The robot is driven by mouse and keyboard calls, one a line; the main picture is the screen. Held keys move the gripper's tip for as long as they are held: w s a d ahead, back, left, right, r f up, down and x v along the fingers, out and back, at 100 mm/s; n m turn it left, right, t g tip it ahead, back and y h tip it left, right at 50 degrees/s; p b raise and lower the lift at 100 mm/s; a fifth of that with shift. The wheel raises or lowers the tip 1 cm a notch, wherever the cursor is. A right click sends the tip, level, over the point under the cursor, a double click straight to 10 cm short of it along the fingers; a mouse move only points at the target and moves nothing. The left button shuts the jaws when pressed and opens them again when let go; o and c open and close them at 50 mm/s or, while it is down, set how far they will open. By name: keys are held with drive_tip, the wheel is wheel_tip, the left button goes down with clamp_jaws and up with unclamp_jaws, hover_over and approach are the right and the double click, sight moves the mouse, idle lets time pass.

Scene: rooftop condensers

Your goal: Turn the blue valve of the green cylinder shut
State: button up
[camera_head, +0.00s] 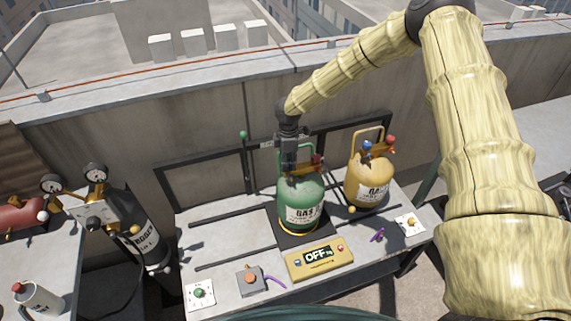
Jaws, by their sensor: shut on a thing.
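The green cylinder (300,196) stands upright on a dark square plate (278,224) on the bench. Its top carries a brass fitting with a red valve (317,159) showing on the right. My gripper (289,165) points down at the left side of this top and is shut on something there. The blue valve of the green cylinder is hidden behind my gripper, so the grip itself cannot be seen clearly. A yellow cylinder (367,185) stands to the right, with its own blue valve (366,146) and red valve (390,140).
A yellow box (320,262) reading OFF lies in front of the green cylinder. Small switch plates (199,294) sit at the bench's front. A dark nitrogen cylinder (139,222) with gauges stands left. A dark frame (203,166) and parapet wall (90,153) are behind.

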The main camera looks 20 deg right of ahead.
drive_tip(key=m+b, duration=0.2)
drive_tip(key=m, duration=0.1)
drive_tip(key=shift+d+f+m, duration=0.1)
drive_tip(key=shift+m, duration=0.2)
drive_tip(key=m+b, duration=0.2)
drive_tip(key=m, duration=0.1)
drive_tip(key=shift+m, duration=0.3)
drive_tip(key=m+b, duration=0.2)
drive_tip(key=m, duration=0.2)
drive_tip(key=shift+m, duration=0.3)
drive_tip(key=m+b, duration=0.1)
drive_tip(key=m, duration=0.2)
drive_tip(key=shift+m, duration=0.3)
drive_tip(key=m, duration=0.3)
drive_tip(key=shift+m, duration=0.3)
drive_tip(key=m+b, duration=0.1)
drive_tip(key=m, duration=0.3)
drive_tip(key=shift+m, duration=0.3)
drive_tip(key=m, duration=0.3)
drive_tip(key=shift+m, duration=0.3)
drive_tip(key=shift+s+m, duration=0.1)
drive_tip(key=shift+m, duration=1.8)
